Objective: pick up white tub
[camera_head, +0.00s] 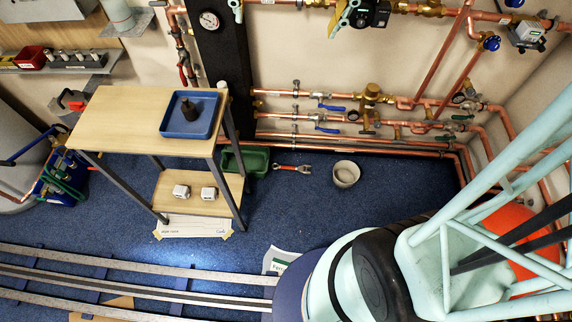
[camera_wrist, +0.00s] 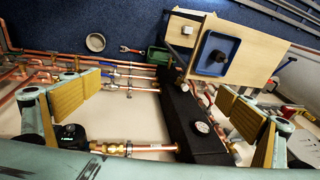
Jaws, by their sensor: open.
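The white tub (camera_head: 346,183) stands on the blue floor, right of the table and in front of the copper pipes. It is round and looks empty. In the wrist view the tub (camera_wrist: 96,42) is small and far off at the upper left. My gripper (camera_wrist: 158,95) shows in the wrist view with its yellow-padded fingers wide apart and nothing between them. It is well apart from the tub. I cannot make out the gripper in the head view.
A wooden table (camera_head: 115,120) bears a blue tray (camera_head: 173,130). A green crate (camera_head: 256,163) and red wrench (camera_head: 293,168) lie between table and tub. Copper pipes (camera_head: 300,140) line the wall behind. The floor (camera_head: 300,215) in front of the tub is clear.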

